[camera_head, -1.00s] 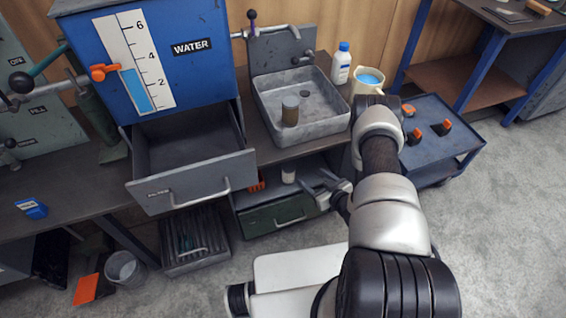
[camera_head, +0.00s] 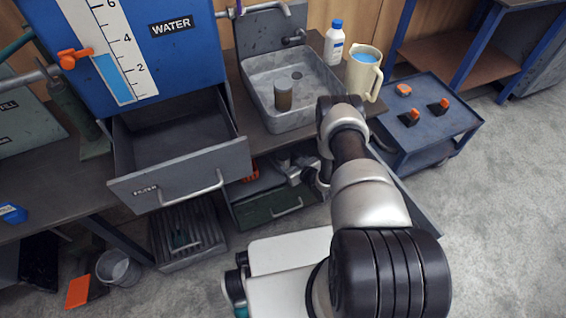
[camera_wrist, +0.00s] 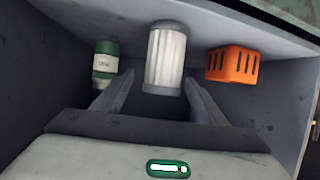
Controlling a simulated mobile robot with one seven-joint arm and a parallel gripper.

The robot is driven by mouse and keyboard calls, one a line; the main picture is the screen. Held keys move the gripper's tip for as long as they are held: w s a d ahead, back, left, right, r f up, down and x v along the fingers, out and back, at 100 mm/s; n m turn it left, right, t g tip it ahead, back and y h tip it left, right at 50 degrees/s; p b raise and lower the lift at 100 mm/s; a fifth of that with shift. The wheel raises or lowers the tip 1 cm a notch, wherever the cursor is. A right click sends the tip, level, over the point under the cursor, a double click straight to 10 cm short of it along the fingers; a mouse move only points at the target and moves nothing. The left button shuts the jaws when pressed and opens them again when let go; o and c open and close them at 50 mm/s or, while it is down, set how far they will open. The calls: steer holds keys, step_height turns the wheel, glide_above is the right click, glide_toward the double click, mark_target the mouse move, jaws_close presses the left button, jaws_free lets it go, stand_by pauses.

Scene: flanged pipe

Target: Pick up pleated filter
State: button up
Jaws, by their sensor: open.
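The pleated filter (camera_wrist: 165,60) is a white ribbed cylinder with a grey cap. It stands upright in a grey compartment in the wrist view. My gripper (camera_wrist: 158,78) is open, with one finger to each side of the filter's lower part. I cannot tell how deep the fingers reach along it, and I see no clear contact. In the head view, my gripper (camera_head: 285,164) is at the open compartment under the sink, and the filter is hidden there behind my gripper and arm.
A green-and-white bottle (camera_wrist: 105,63) stands left of the filter, and an orange slotted block (camera_wrist: 233,64) stands right of it. The compartment's grey walls enclose them. A pulled-out grey drawer (camera_head: 182,176) juts out at left. A brown cylinder (camera_head: 284,94) stands in the sink (camera_head: 262,72).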

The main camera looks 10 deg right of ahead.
steer(key=b+x, duration=0.2)
steer(key=x, duration=0.2)
steer(key=shift+a+f, duration=0.25)
steer(key=shift+f, duration=0.05)
steer(key=shift+w+a+f, duration=0.1)
steer(key=shift+w+a, duration=0.05)
steer(key=shift+w, duration=0.3)
steer(key=c, duration=1.2)
step_height(320, 180, up, 10)
steer(key=p, duration=0.3)
steer(key=shift+p, duration=0.3)
